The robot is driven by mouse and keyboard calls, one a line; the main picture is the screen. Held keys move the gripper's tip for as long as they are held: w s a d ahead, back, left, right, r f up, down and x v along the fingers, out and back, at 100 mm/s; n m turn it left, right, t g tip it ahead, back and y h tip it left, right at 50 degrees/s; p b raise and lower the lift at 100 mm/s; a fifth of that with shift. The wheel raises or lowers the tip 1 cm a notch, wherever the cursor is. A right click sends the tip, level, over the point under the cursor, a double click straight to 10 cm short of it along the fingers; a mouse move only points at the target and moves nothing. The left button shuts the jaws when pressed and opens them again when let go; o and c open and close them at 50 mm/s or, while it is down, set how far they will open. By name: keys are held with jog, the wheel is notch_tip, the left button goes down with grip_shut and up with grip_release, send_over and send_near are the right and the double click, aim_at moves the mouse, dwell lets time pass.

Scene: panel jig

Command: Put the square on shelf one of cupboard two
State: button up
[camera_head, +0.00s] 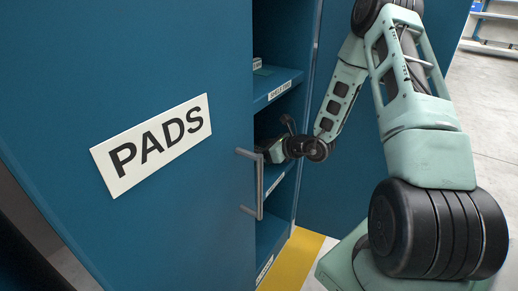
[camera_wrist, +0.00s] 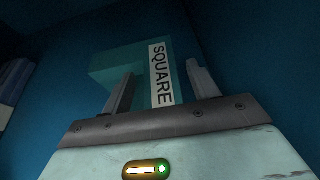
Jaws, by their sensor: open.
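The square (camera_wrist: 116,64) is a teal, angular piece with a white label reading SQUARE, seen close up in the wrist view. My gripper (camera_wrist: 160,72) is open, with one finger on each side of the labelled part of the square. I cannot tell whether either finger touches it. In the head view my gripper (camera_head: 270,150) reaches into the open blue cupboard (camera_head: 295,110), at a middle shelf level. There the square is hidden by the door and my arm.
A large blue door (camera_head: 170,60) with a PADS sign (camera_head: 150,145) and a grey handle (camera_head: 260,185) stands left of my gripper. Shelves with small labels (camera_head: 280,91) lie above and below it. A yellow floor stripe (camera_head: 298,258) runs below.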

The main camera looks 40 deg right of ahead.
jog(key=p+v, duration=0.3)
jog(key=v, duration=0.8)
jog(key=shift+s, duration=0.15)
jog(key=shift+d+r, duration=0.1)
